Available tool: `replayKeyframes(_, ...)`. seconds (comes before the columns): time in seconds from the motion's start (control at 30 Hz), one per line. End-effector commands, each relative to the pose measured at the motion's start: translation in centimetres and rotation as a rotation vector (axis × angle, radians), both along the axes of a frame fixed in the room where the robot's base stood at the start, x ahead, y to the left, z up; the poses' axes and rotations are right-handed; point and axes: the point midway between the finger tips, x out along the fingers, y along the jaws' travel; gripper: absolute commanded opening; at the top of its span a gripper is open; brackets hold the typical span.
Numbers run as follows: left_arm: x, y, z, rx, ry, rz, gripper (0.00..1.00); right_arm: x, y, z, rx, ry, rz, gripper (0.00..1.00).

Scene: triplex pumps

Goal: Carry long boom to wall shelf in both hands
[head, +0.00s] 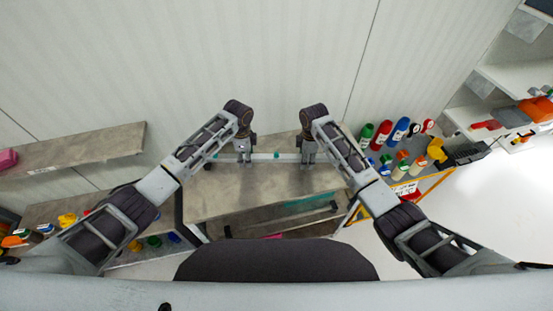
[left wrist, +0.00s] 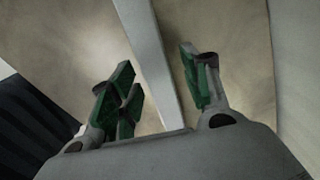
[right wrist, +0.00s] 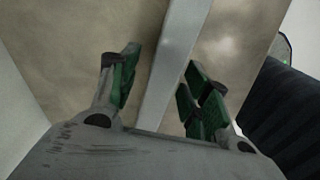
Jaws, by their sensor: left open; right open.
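The long boom (head: 262,156) is a pale grey straight bar. In the left wrist view the boom (left wrist: 152,60) runs between the open green-padded fingers (left wrist: 160,92). In the right wrist view the boom (right wrist: 170,75) also runs between open green-padded fingers (right wrist: 158,88). Gaps show beside it; its far ends are partly hidden.
Another wall shelf (head: 100,148) is at the left, bearing a pink item (head: 7,159). Coloured bottles (head: 382,135) and small parts crowd a bench at the right. More parts lie on a lower left bench. A panelled wall (head: 200,60) stands behind the top.

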Motion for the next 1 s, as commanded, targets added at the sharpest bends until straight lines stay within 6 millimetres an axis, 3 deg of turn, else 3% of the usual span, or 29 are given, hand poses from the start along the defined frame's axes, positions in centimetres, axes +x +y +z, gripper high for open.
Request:
replayKeyframes(0.27,-0.01,-0.01,-0.06,0.000,0.000,0.000,0.47,0.01,-0.01,-0.06,0.000,0.000,0.000,0.47)
replayKeyframes(0.63,0.00,-0.01,-0.04,0.000,0.000,0.000,0.00,0.02,-0.02,-0.04,0.000,0.000,0.000,0.00)
replayKeyframes(1.0,0.01,-0.01,-0.02,0.000,0.000,0.000,0.00,0.02,-0.04,-0.03,0.000,-0.001,-0.001,0.00)
